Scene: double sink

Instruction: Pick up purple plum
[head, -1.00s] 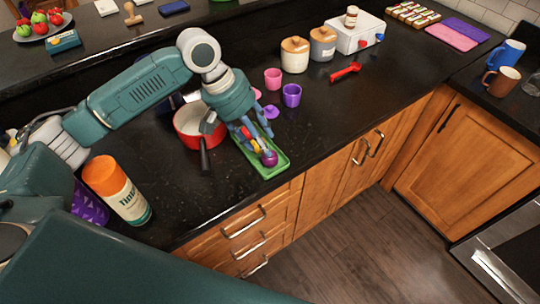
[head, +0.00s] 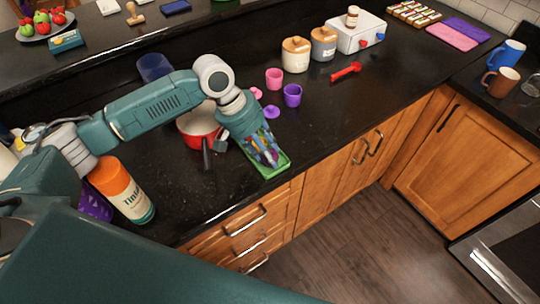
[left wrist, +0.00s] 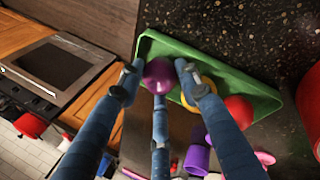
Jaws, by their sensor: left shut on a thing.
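The purple plum (left wrist: 159,74) shows in the left wrist view between the blue fingertips of my left gripper (left wrist: 160,78), at one end of the green tray (left wrist: 240,82). The fingers are shut on it. I cannot tell whether it still touches the tray. In the head view my left gripper (head: 270,157) is over the green tray (head: 272,172), and its fingers mostly hide the plum. A yellow fruit (left wrist: 205,92) and a red fruit (left wrist: 238,110) lie in the tray beside the fingers. My right gripper is not in view.
A red pot (head: 199,126) stands left of the tray. Pink and purple cups (head: 292,95) stand behind it. An orange-capped bottle (head: 122,190) is at the left front. The counter's front edge is close to the tray.

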